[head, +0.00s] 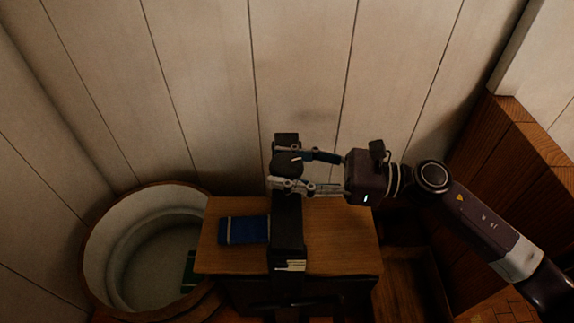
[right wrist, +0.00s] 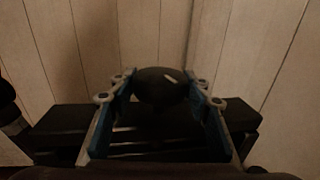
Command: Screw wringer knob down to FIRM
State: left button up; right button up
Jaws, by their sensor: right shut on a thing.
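The wringer (head: 288,232) is a dark, narrow frame standing on the wooden stand. Its round dark knob (head: 287,163) sits at the top and carries a short pale mark. My right gripper (head: 284,169) reaches in from the right and is shut on the knob, one finger on each side. In the right wrist view the knob (right wrist: 160,84) sits between the blue-lined fingers, with its pale mark on the upper right. A small pale label (head: 291,265) is on the wringer's front; I cannot read it. My left gripper is not in view.
A blue folded item (head: 244,230) lies on the wooden stand (head: 340,240), left of the wringer. A large round tub (head: 97,245) stands at the left. Plank walls close off the back, and a wooden cabinet (head: 515,165) stands at the right.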

jog(key=m+t+p, duration=0.1)
jog(key=m+t, duration=0.1)
jog(key=t, duration=0.1)
jog(key=shift+s+r+h, duration=0.1)
jog(key=shift+h, duration=0.3)
jog(key=m+t+h+p, duration=0.1)
jog(key=t+p, duration=0.1)
jog(key=p, duration=0.1)
jog(key=shift+m+t, duration=0.3)
jog(key=shift+m, duration=0.1)
jog(key=shift+t, duration=0.3)
jog(key=o, duration=1.2)
jog(key=shift+d, duration=0.1)
jog(key=shift+v, duration=5.85)
jog(key=shift+s, duration=0.1)
